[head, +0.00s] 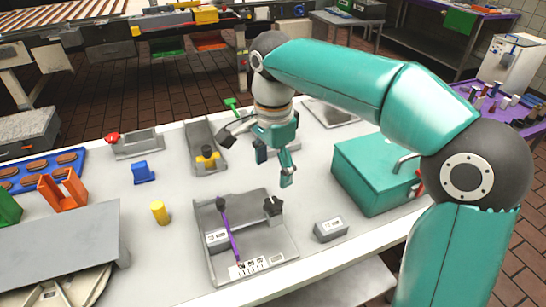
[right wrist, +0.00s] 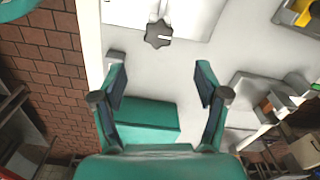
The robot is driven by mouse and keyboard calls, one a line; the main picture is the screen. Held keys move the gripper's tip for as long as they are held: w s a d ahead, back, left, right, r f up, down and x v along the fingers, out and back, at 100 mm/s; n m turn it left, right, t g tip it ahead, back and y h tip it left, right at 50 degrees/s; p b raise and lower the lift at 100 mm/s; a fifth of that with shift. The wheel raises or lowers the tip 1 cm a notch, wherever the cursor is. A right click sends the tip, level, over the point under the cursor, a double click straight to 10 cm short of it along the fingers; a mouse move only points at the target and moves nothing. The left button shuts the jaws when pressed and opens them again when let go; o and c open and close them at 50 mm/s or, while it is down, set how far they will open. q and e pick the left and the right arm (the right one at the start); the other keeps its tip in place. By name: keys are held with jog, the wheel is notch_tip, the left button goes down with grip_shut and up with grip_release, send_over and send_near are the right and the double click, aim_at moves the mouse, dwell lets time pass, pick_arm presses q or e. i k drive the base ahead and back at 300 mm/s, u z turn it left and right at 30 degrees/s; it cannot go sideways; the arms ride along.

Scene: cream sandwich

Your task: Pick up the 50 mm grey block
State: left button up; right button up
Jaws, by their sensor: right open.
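A grey block (head: 330,229) with a small white label lies on the white table, right of the grey tray (head: 283,250). The label is too small to read. A grey block (right wrist: 117,57) also shows in the right wrist view, beside the left fingertip. Another small labelled block (head: 216,237) sits in the tray's left part; I cannot tell which is 50 mm. My right gripper (head: 275,166) is open and empty above the table, behind the tray and up-left of the grey block. Its two spread fingers show in the right wrist view (right wrist: 160,72). My left gripper is out of view.
A teal box (head: 375,172) stands right of the gripper, behind the grey block. The tray holds a purple tool (head: 229,230) and a black knob (head: 272,206). A yellow cylinder (head: 160,212) and blue piece (head: 143,173) stand left. The table's front edge is near the block.

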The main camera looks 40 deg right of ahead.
aim_at(217, 241)
jog(key=k, duration=1)
